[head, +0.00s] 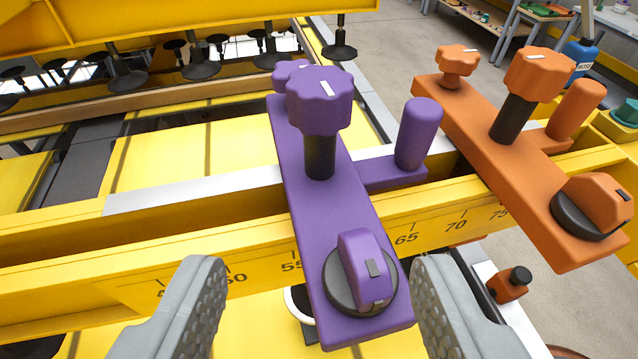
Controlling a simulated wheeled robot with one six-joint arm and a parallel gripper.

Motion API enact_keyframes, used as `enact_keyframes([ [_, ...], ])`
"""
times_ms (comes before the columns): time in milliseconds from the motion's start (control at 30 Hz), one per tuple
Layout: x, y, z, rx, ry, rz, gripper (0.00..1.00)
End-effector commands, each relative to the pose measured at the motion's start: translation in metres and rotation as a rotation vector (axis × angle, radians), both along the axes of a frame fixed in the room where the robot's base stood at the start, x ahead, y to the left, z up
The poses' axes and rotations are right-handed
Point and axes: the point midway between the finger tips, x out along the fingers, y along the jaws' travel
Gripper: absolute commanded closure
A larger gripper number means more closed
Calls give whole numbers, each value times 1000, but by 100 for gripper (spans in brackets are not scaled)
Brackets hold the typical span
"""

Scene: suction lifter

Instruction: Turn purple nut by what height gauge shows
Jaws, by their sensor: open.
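A purple lobed nut (320,98) with a white mark on top sits on a black post that rises from a purple bar. A second purple lobed knob shows partly behind it. The pads look clear of the knob. I cannot make out a separate height gauge; the yellow beam (200,275) carries a numbered scale, partly hidden by the bar.
A matching orange bar (475,130) with its own lobed nut (538,75) and turn knob (592,205) lies to the right. A purple upright handle (417,133) stands beside the purple bar. Black suction cups (127,80) hang at the upper left.

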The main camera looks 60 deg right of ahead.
Motion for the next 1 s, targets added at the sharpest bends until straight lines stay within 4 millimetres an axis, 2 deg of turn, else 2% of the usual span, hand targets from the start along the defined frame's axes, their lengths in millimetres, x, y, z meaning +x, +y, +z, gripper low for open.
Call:
enact_keyframes([
  [167,-6,10,-1,-65,-33,-11,46],
  [500,-27,44,-7,-288,-169,-5,46],
  [633,-32,50,-8,-326,-197,3,46],
  [767,-29,46,-8,-334,-203,2,46],
  [1000,-12,16,-9,-333,-202,0,46],
])
